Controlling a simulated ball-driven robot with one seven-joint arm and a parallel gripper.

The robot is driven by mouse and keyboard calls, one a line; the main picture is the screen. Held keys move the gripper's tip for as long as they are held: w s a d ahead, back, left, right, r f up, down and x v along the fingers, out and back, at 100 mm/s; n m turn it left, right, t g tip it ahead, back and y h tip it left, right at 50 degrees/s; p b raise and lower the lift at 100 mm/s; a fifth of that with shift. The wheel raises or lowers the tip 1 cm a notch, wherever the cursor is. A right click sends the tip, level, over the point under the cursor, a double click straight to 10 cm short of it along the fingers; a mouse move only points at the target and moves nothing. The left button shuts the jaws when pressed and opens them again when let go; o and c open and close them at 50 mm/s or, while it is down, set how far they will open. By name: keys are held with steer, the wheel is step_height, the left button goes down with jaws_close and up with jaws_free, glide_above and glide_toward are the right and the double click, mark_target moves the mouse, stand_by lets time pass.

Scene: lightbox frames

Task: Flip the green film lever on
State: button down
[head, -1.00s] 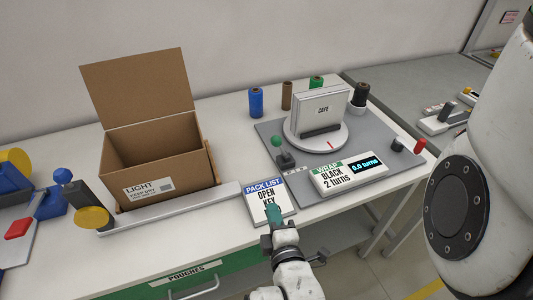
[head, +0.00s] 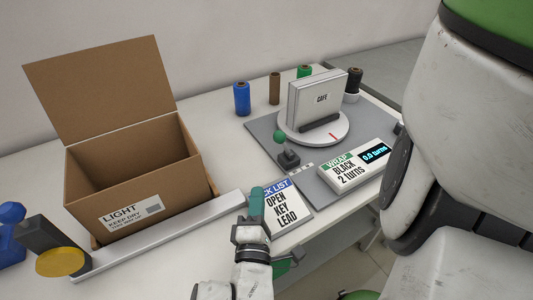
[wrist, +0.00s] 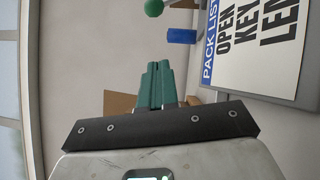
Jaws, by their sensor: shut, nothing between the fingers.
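The green film lever is a stick with a round green knob (head: 279,136) on a dark base (head: 288,158). It stands at the near left of the grey wrapping board (head: 262,126), beside two small labels. The green knob also shows at the top edge of the wrist view (wrist: 153,7). My gripper (head: 257,192) is shut with its green fingers together and nothing between them. It is in front of and to the left of the lever, apart from it, by the left edge of the pack list card (head: 294,218). The wrist view shows the closed fingers (wrist: 159,72).
A turntable (head: 301,136) holds the CAFE box (head: 318,98) behind the lever. A wrap display (head: 354,166) lies to its right. Film rolls, including a blue one (head: 242,99), stand behind. An open carton (head: 120,194) and a long pale bar (head: 160,236) are at left.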

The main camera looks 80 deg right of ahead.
mark_target(283, 140)
steer(key=shift+d, duration=0.1)
steer(key=s+d+r+p, duration=0.1)
steer(key=d+r+p, duration=0.1)
steer(key=d, duration=1)
steer(key=shift+d+r+p, duration=0.15)
steer(key=shift+d+p, duration=0.2)
steer(key=shift+p, duration=0.05)
steer(key=shift+s+r, duration=0.1)
steer(key=shift+s, duration=0.05)
steer(key=p, duration=0.1)
steer(key=r+p, duration=0.1)
steer(key=p, duration=0.1)
steer(key=shift+s+d+r, duration=0.3)
steer(key=shift+s+d, duration=0.1)
steer(key=shift+s+d+r+p, duration=0.55)
steer(key=shift+s+d+p, duration=0.15)
steer(key=shift+p, duration=0.4)
steer(key=shift+s+d+r, duration=0.15)
steer(key=shift+s+d, duration=0.65)
steer(key=shift+s, duration=0.2)
steer(key=shift+s+d+r, duration=0.15)
steer(key=shift+s+d, duration=0.6)
steer(key=shift+s, duration=0.2)
